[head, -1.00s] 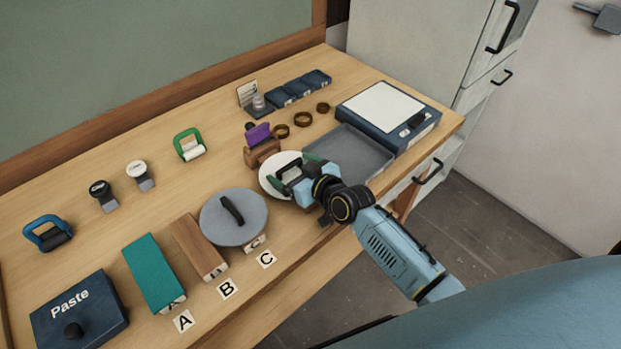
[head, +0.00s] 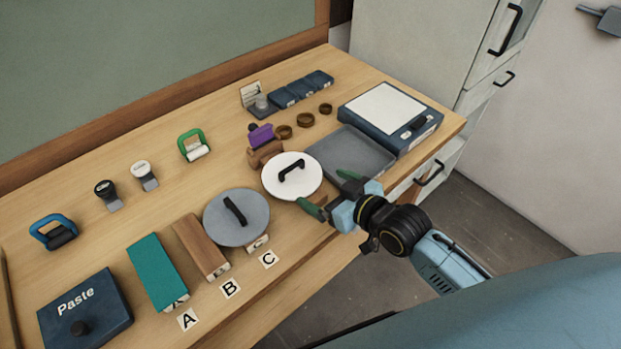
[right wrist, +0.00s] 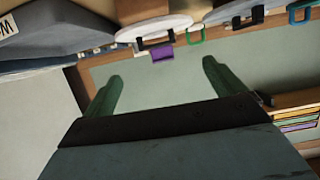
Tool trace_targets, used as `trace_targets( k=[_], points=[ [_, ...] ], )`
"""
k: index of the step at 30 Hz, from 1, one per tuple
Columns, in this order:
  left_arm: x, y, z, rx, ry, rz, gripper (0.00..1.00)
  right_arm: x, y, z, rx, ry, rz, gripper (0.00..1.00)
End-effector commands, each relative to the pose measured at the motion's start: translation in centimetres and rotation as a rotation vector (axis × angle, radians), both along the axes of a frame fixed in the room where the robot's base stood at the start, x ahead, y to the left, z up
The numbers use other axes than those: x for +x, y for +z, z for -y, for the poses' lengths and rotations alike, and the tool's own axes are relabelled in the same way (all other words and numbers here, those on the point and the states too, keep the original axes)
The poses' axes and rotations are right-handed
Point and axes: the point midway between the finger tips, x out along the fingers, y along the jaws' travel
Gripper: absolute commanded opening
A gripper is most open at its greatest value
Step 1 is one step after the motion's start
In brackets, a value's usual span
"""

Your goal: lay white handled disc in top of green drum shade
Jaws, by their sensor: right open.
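The white disc with a black arched handle (head: 283,187) lies flat, handle up, near the right front part of the bench. What is under it is mostly hidden. My right gripper (head: 331,192) is open and empty just right of the disc, apart from its handle. The wrist view shows its two green fingers (right wrist: 160,82) spread with nothing between them, and the white disc (right wrist: 150,27) beyond them. I cannot make out a green drum shade in these frames. My left gripper is not in view.
A grey handled disc (head: 222,228) lies left of the white one, by label C. Teal (head: 157,272) and brown (head: 200,246) blocks lie by A and B. A grey tray (head: 350,160) and a scale (head: 390,110) lie to the right. A purple piece (head: 261,135) stands behind.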

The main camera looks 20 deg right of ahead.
Motion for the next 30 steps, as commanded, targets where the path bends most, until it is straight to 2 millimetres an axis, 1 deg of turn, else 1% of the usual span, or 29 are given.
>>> trace_targets(
  k=[1, 5, 12, 15, 18, 23, 30],
  points=[
    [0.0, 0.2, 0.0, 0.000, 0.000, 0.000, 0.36, 0.3, 0.3, 0.0, -0.009, 0.000, -0.009, 0.95],
    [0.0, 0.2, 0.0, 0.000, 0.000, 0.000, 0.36, 1.3, 0.0, -0.3, -0.014, -0.009, -0.026, 0.95],
    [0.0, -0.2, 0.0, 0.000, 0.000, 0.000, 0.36, 5.2, -1.8, -1.7, -0.012, -0.010, -0.028, 0.95],
    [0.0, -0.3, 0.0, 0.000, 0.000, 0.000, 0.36, 6.4, -2.4, -2.2, -0.012, -0.010, -0.028, 0.95],
    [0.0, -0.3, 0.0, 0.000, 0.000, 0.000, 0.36, 7.2, -2.8, -2.5, -0.013, -0.009, -0.028, 0.95],
    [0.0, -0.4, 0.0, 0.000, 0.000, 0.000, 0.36, 8.0, -3.0, -2.8, -0.013, -0.009, -0.028, 0.95],
    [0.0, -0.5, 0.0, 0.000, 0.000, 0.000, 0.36, 10.8, -4.0, -3.6, -0.013, -0.009, -0.028, 0.95]
  ],
)
